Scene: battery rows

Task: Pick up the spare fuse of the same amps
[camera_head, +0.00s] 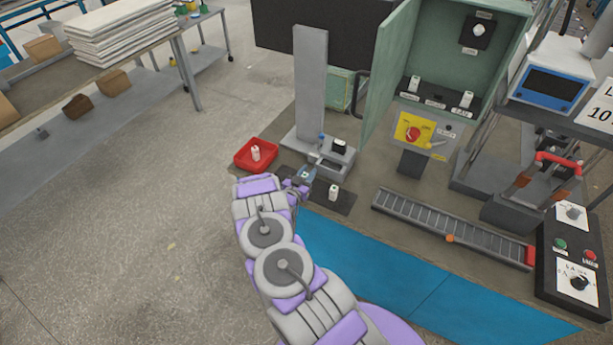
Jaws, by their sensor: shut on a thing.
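My gripper (304,177) is low over the left part of a dark mat (345,207) at the front of the workbench. It is shut on a small pale thing, probably a spare fuse, mostly hidden by the fingers. Another white fuse (333,192) stands upright on the mat, to the right of my gripper. A white fuse (255,153) stands in a red tray (241,163) at left. Two more white fuses (414,84) (466,99) sit in the open green cabinet (465,62). The amp markings are too small to read.
A grey stand (311,85) with a small fixture rises just behind my gripper. A yellow panel with a red knob (412,134) is below the cabinet. A grey slotted rail (450,228) and black control box (572,262) lie at right. The blue strip (380,272) in front is clear.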

